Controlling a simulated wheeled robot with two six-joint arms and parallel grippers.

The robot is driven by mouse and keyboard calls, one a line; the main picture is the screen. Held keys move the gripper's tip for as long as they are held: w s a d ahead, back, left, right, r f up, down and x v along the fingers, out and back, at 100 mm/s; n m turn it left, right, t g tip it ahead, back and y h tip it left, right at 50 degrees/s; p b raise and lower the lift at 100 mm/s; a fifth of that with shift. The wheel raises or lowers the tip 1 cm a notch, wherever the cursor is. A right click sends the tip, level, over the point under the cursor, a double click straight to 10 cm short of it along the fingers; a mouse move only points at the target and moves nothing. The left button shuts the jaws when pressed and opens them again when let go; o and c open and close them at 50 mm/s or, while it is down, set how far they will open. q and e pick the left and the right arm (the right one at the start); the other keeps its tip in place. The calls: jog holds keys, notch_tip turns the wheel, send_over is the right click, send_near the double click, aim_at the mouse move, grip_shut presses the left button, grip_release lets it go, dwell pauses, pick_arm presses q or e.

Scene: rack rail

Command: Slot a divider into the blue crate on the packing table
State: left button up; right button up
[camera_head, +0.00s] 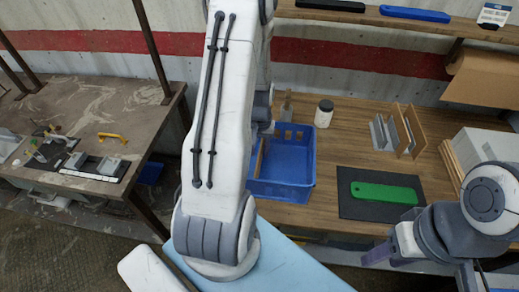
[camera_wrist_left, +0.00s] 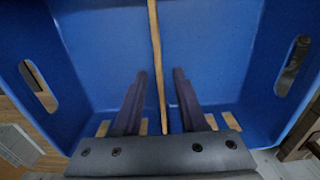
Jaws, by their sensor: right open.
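The blue crate (camera_head: 290,190) stands on the wooden packing table (camera_head: 335,215), its left part hidden by my left arm. A thin tan divider (camera_wrist_left: 156,60) stands upright in the crate, seen edge-on in the left wrist view. Its tan edge (camera_head: 258,160) also shows beside my arm in the head view. My left gripper (camera_wrist_left: 160,98) is open, with one finger on each side of the divider and a visible gap to both. In the head view its fingers are hidden. My right gripper (camera_head: 378,254) is open and empty near the table's front right, away from the crate.
A rack with upright panels (camera_head: 408,135) stands right of the crate. A white jar (camera_head: 324,113) is behind it. A green case (camera_head: 384,193) lies on a dark mat (camera_head: 352,209). Another table (camera_head: 130,100) is at left.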

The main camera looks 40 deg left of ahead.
pick_arm(q)
notch_tip(320, 180, up, 10)
jog(key=r+b, duration=0.1)
jog(key=b, duration=0.1)
jog(key=d+r+m, duration=0.2)
jog(key=d+m, duration=0.1)
jog(key=d, duration=0.5)
jog(key=s+d+r+m, duration=0.2)
jog(key=s+d+m, duration=0.15)
jog(key=d, duration=0.55)
jog(key=s+d+r+m, duration=0.2)
jog(key=s+d+m, duration=0.15)
jog(key=d, duration=0.55)
jog(key=s+d+r+m+h, duration=0.1)
jog(key=s+d+m, duration=0.2)
jog(key=s, duration=0.6)
jog(key=shift+s+d+m, duration=0.15)
jog(key=shift+d+m, duration=0.25)
jog(key=shift+d, duration=0.5)
